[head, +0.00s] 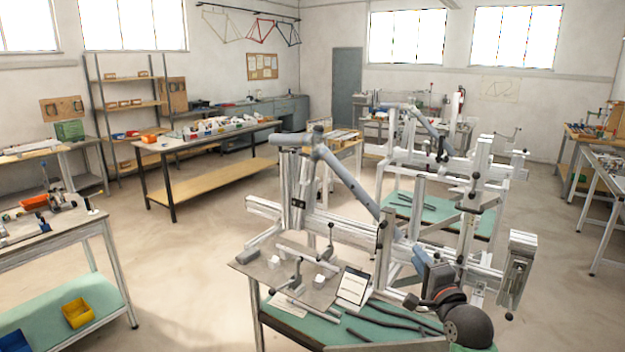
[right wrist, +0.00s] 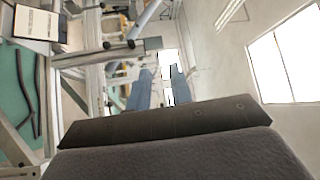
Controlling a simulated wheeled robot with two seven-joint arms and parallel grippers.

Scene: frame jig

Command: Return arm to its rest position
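My right arm comes in at the lower right of the head view, and its gripper (head: 425,264) is beside the right end of the near frame jig (head: 345,232). In the right wrist view the two blue-grey fingers of this gripper (right wrist: 161,88) stand apart with nothing between them. A grey bicycle frame tube (head: 348,182) slopes down across the jig, apart from the gripper. My left gripper is not in view.
A white sheet (head: 353,286) stands on the table. A second jig (head: 470,170) is behind. Open floor (head: 185,260) lies to the left, before a workbench (head: 60,235).

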